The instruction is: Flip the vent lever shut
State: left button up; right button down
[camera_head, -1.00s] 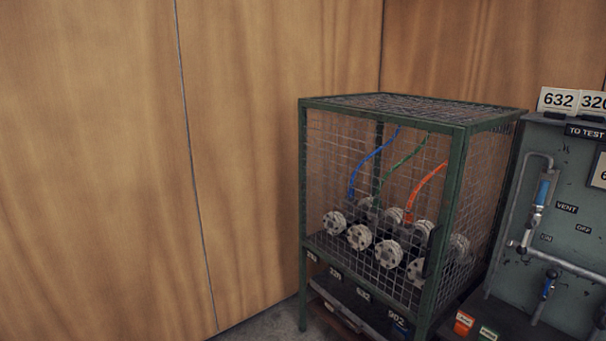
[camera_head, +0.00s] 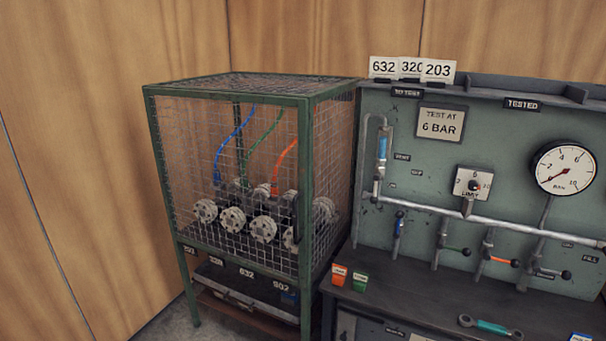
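The grey-green test panel (camera_head: 520,215) stands at the right of the head view. A small VENT label (camera_head: 402,157) is on its upper left part. Just left of the label, a blue handle (camera_head: 383,149) points upright along a thin vertical pipe. It looks like the vent lever, with small OFF and ON labels below to its right. A second blue handle (camera_head: 398,224) hangs lower, beneath the horizontal pipe (camera_head: 480,219). Neither of my grippers is in view.
A green mesh cage (camera_head: 240,165) with flanged pipes and coloured hoses stands left of the panel. A gauge (camera_head: 564,167), a limit knob (camera_head: 473,184) and several other levers are on the panel.

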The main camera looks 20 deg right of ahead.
aim_at(374, 199)
jog(key=z, duration=1.2)
